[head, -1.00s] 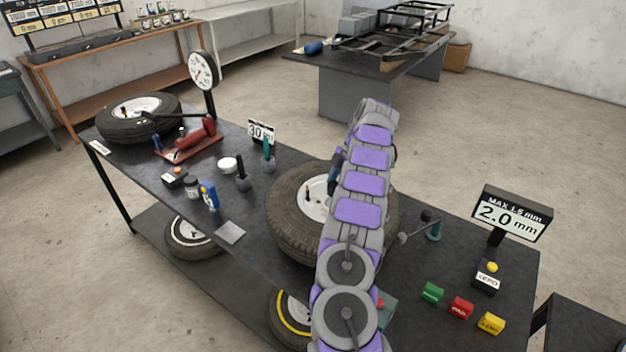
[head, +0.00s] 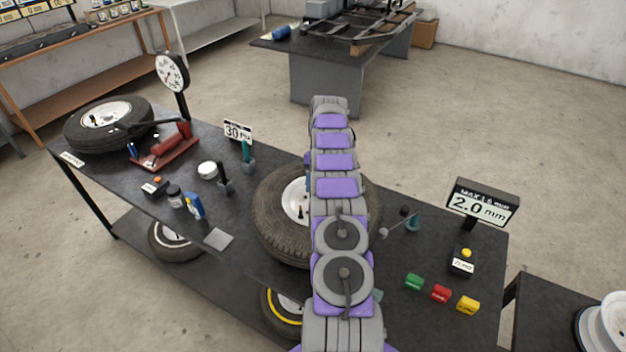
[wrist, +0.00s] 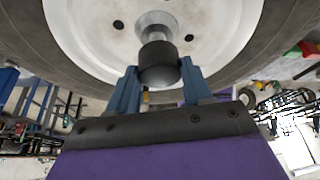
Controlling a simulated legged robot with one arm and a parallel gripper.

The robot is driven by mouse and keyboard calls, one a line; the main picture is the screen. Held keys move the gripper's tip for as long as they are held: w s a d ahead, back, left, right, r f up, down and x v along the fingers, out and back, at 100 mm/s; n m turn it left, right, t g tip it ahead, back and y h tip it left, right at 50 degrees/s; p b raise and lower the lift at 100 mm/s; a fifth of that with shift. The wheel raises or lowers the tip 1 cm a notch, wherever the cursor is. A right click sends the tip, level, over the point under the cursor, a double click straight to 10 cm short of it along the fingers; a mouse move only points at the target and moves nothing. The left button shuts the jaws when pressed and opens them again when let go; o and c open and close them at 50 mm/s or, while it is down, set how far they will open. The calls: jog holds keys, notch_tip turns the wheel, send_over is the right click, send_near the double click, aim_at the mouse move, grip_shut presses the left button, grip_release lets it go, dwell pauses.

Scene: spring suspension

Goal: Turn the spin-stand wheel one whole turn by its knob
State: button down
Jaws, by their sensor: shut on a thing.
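The spin-stand wheel (head: 275,235) is a dark tyre with a white rim near the middle of the bench; my arm hides its right part in the head view. In the wrist view its white rim (wrist: 85,35) fills the top. A black knob (wrist: 158,62) sticks out from the rim towards the camera. My gripper (wrist: 158,80) has its two blue fingers on either side of the knob, shut on it. The gripper is hidden behind my arm in the head view. A display (head: 483,205) reads 2.0 mm under "MAX 1.5 mm".
Green (head: 413,282), red (head: 441,293) and yellow (head: 468,305) blocks lie at the bench's front right. A yellow-button box (head: 462,262) stands behind them. A dial gauge (head: 171,73), a flat-lying wheel (head: 108,125) and a red pump (head: 165,148) occupy the left end.

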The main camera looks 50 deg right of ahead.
jog(key=shift+w+r+n+g+p, duration=0.15)
jog(key=shift+n+g+p, duration=0.15)
jog(key=shift+n+p, duration=0.65)
jog(key=c, duration=0.9)
grip_release()
jog(key=shift+o, duration=1.4)
jog(key=shift+w+d+f, duration=0.1)
jog(key=shift+d+f, duration=0.05)
jog(key=shift+f, duration=0.1)
jog(key=shift+o, duration=0.7)
jog(key=shift+b, duration=0.35)
